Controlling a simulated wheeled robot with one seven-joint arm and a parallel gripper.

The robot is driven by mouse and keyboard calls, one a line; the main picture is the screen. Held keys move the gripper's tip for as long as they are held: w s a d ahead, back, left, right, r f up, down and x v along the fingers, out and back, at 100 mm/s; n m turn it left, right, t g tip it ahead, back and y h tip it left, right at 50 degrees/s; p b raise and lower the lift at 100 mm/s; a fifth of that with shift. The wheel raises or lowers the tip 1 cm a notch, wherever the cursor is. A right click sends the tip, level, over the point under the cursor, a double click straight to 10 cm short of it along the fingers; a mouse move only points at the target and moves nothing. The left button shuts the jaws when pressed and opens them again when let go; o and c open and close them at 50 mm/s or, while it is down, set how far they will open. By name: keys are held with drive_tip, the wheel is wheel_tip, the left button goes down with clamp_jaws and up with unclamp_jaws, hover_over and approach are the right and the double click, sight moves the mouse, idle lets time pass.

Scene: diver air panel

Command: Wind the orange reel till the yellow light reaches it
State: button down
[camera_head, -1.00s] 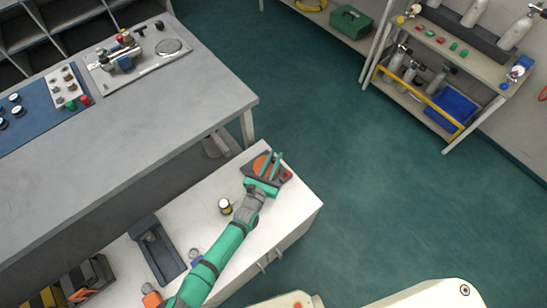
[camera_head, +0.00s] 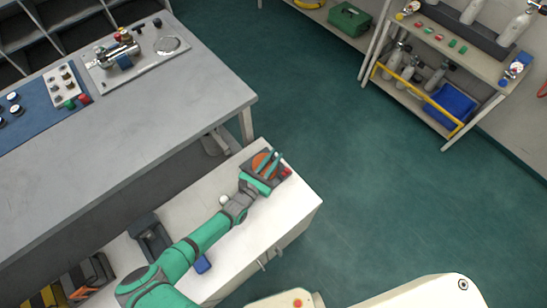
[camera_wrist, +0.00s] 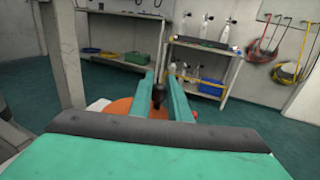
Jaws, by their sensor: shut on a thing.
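The orange reel (camera_head: 262,162) sits on a dark base at the far end of the white counter, with a red part at the base's right side. My gripper (camera_head: 275,162) is over the reel in the head view and partly covers it. In the wrist view, my gripper's green fingers (camera_wrist: 167,95) are closed on a dark upright knob, the reel's handle (camera_wrist: 158,96). The orange disc (camera_wrist: 118,106) shows below and left of the fingers. I cannot make out a yellow light on or near the reel.
The white counter (camera_head: 285,215) also bears a dark tray (camera_head: 150,238), a small round white-topped item (camera_head: 224,200) and a blue item (camera_head: 202,264) close to my arm. A grey workbench (camera_head: 140,120) stands left. Open green floor lies to the right.

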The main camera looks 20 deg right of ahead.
drive_tip(key=c, duration=1.7)
unclamp_jaws()
drive_tip(key=shift+a, duration=0.1)
drive_tip(key=shift+o, duration=0.2)
drive_tip(key=shift+r, duration=0.1)
drive_tip(key=shift+r, duration=0.3)
wheel_tip(320, 180, up, 3)
drive_tip(key=shift+f, duration=0.2)
drive_tip(key=s+a+r, duration=0.3)
drive_tip(key=s+r, duration=0.6)
drive_tip(key=s, duration=0.4)
drive_tip(key=shift+s+a+r, duration=0.2)
drive_tip(key=shift+s+r, duration=0.05)
drive_tip(key=shift+r, duration=0.05)
